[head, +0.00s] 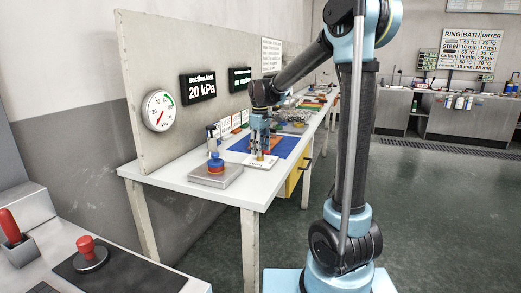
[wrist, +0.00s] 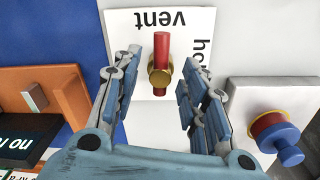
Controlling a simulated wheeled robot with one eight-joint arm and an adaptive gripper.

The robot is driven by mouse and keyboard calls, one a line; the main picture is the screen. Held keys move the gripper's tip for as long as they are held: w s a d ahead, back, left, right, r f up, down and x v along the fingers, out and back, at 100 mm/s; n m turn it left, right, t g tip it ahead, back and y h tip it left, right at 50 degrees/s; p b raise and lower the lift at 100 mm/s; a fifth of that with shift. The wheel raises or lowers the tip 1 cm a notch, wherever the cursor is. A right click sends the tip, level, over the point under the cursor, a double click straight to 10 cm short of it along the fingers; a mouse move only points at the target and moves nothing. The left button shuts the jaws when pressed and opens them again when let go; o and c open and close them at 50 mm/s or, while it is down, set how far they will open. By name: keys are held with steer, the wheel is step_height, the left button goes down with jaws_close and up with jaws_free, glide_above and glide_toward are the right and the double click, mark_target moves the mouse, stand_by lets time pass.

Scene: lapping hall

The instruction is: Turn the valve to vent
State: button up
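The valve (wrist: 160,72) has a brass centre and a red lever, and sits on a white plate (wrist: 122,32) marked "vent" and a partly hidden word starting "ho". In the wrist view the lever lies up and down, its longer end towards "vent". My gripper (wrist: 168,85) is open, one finger on each side of the valve, with visible gaps; whether it touches anywhere is unclear. In the head view my gripper (head: 260,152) is low over the plate (head: 262,164) on the bench, largely hiding the valve.
A grey block with a blue and red knob (head: 215,163) stands beside the plate. A blue mat (head: 282,147) lies behind. A round gauge (head: 158,110) and a display reading "section test 20 kPa" (head: 199,87) are on the back panel. An orange box (wrist: 40,98) lies left in the wrist view.

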jaws_close()
steer(key=shift+n, duration=0.7)
jaws_free()
